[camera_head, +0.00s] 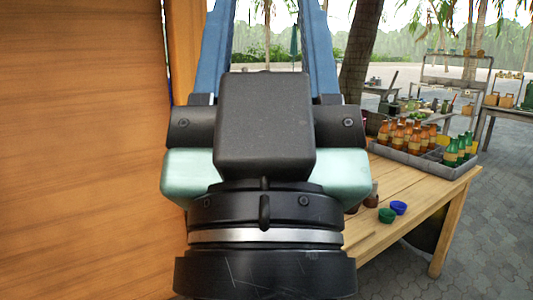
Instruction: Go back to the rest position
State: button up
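My gripper (268,20) fills the middle of the head view, seen from behind, with its black body and pale teal sides toward me. Its two blue fingers point up and away, with a wide gap between them. The fingertips are cut off by the top edge. Nothing shows between the fingers except trees and paving far behind. My gripper looks open and empty.
An orange-brown wooden panel (85,150) stands close on the left. On the right, a wooden table (425,185) holds a grey crate (432,172) of orange and green bottles, a green cup (386,215) and a blue cup (398,207). Paving (500,220) lies open beyond the table.

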notch_tip(320, 180, up, 19)
jog(key=p, duration=1.8)
jog(key=shift+s+p, duration=0.15)
jog(key=shift+p, duration=0.25)
